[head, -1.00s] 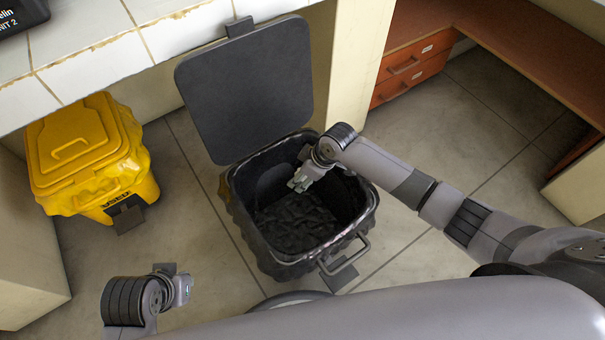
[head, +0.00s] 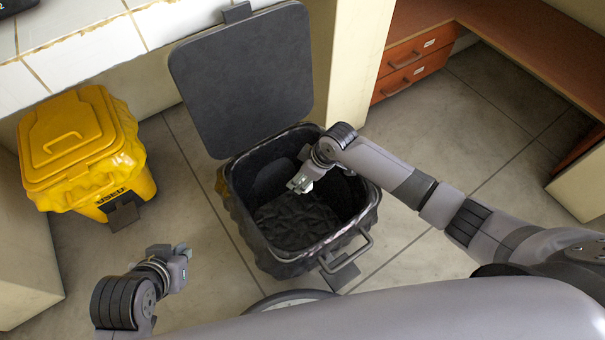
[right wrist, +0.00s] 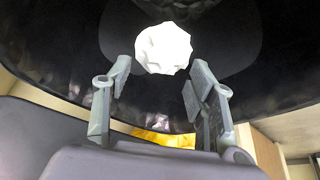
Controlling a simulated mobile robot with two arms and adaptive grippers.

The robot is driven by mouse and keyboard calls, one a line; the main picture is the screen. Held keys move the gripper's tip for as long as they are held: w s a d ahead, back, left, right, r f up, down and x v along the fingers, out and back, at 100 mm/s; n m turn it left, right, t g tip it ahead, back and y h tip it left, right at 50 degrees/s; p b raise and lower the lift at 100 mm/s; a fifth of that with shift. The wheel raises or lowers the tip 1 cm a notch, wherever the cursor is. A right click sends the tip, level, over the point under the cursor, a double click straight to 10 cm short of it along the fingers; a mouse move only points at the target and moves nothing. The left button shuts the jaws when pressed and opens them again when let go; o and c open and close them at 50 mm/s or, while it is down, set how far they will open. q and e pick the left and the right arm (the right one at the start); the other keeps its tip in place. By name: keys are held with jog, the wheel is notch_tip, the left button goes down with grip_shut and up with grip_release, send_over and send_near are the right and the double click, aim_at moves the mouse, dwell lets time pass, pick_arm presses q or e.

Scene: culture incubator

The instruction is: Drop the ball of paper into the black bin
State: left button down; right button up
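The black bin (head: 252,235) stands on the floor in the middle of the head view, its lid (head: 243,80) up. My right gripper (head: 298,186) is inside the bin's opening, above its floor. The white ball of paper (right wrist: 163,48) shows in the right wrist view against the black bin interior, just past the fingertips. The fingers of this gripper (right wrist: 160,75) are spread, with a gap between them and the ball. I cannot see the ball in the head view. My left gripper (head: 182,252) is left of the bin, apart from it; its fingers are too small to read.
A yellow bin (head: 85,150) with a shut lid stands to the left. A white tiled counter (head: 85,45) runs above, behind the bins. Orange drawers (head: 410,70) and a brown desktop (head: 530,50) are at the right. The floor between the bins is clear.

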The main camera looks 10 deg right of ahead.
jog(key=o, duration=0.3)
jog(key=shift+o, duration=0.2)
jog(key=v, duration=1.2)
